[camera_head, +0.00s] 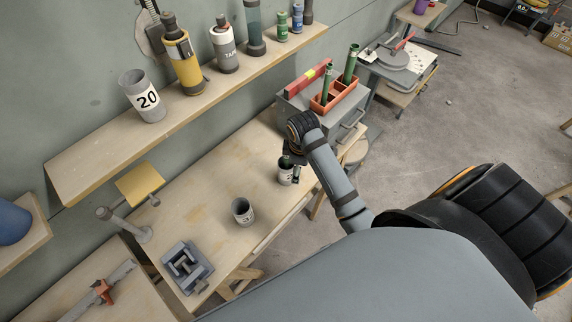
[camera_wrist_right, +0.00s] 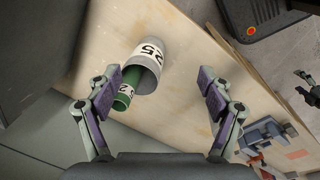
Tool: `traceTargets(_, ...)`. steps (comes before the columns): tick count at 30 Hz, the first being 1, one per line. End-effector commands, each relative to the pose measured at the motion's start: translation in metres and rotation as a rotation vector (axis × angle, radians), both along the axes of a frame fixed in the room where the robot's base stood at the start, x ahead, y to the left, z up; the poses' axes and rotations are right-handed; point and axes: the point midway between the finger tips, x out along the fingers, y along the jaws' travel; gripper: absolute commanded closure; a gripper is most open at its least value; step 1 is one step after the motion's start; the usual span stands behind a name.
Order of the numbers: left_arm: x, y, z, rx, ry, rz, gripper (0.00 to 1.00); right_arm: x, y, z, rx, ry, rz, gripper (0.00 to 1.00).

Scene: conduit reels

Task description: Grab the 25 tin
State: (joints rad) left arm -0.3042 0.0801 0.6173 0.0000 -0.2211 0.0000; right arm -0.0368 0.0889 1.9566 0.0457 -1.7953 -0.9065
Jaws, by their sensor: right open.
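The 25 tin (camera_wrist_right: 148,58) is grey with a white band reading 25. In the right wrist view it is above and left of centre, its open mouth towards the camera. A green tube (camera_wrist_right: 123,97) with a white label sticks out of its mouth. In the head view the tin (camera_head: 285,176) stands on the workbench, partly covered by my right gripper (camera_head: 291,165). My left gripper does not show in either view.
Another tin (camera_head: 243,212) and a grey vise (camera_head: 187,267) stand on the bench (camera_head: 205,205). The shelf (camera_head: 185,103) holds a tin marked 20 (camera_head: 146,100) and several bottles. A grey toolbox (camera_head: 297,105) carries an orange tray (camera_head: 335,98) with green tubes behind my arm.

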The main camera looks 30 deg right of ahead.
Motion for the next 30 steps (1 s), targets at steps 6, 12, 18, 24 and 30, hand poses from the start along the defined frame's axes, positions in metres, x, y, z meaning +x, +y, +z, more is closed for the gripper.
traceTargets(6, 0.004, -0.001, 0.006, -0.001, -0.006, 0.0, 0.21, 0.049, 0.006, 0.046, -0.001, 0.102, 0.443, 0.2)
traceTargets(12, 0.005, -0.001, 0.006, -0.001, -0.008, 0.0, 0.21, 0.061, 0.008, 0.055, 0.008, 0.134, 0.586, 0.2)
traceTargets(18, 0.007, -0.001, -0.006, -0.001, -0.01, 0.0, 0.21, 0.061, 0.008, 0.042, 0.007, 0.135, 0.589, 0.2)
traceTargets(24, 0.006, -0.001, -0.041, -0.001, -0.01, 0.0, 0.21, 0.061, 0.008, 0.007, 0.007, 0.134, 0.587, 0.2)
traceTargets(30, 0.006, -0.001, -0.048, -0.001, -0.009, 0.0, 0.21, 0.061, 0.008, 0.0, 0.006, 0.133, 0.587, 0.2)
